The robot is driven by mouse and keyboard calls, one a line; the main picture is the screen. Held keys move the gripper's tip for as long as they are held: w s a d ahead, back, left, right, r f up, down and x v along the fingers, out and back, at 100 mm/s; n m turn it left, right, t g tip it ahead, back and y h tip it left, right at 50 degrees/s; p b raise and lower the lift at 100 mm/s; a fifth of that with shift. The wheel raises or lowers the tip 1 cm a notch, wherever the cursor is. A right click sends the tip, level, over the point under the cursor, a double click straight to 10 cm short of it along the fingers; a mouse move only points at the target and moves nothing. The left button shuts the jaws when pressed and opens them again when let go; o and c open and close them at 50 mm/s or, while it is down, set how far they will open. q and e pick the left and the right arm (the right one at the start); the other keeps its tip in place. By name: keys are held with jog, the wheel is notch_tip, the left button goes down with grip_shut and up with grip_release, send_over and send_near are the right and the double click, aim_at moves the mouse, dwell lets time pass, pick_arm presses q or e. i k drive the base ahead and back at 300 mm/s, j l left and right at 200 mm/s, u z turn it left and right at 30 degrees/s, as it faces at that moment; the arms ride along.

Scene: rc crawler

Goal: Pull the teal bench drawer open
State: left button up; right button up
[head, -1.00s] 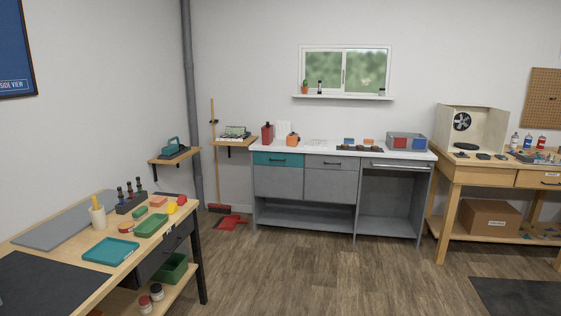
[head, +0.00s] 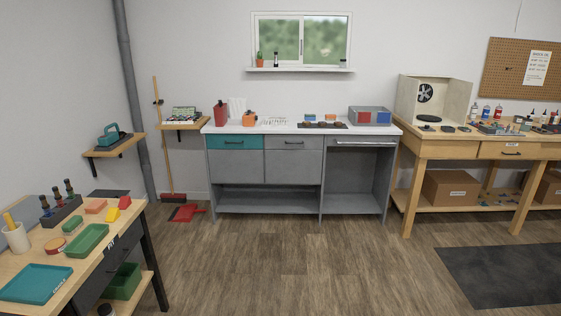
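The teal drawer (head: 235,142) is at the upper left of the grey bench (head: 293,168) against the back wall in the head view. Its front is flush with the bench and it looks shut. A dark bar handle (head: 234,142) runs across the middle of its front. Neither of my grippers is in view.
Open wood floor (head: 290,260) lies in front of the bench. A wooden workbench (head: 75,235) stands at the left front, and another wooden table (head: 440,150) at the right. A red dustpan (head: 186,213) and broom (head: 163,150) are left of the bench. A dark mat (head: 500,275) lies at right.

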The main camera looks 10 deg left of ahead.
aim_at(214, 141)
jog(key=i+j+u, duration=0.4)
jog(key=i, duration=0.4)
jog(key=i+u, duration=0.4)
jog(key=i, duration=0.45)
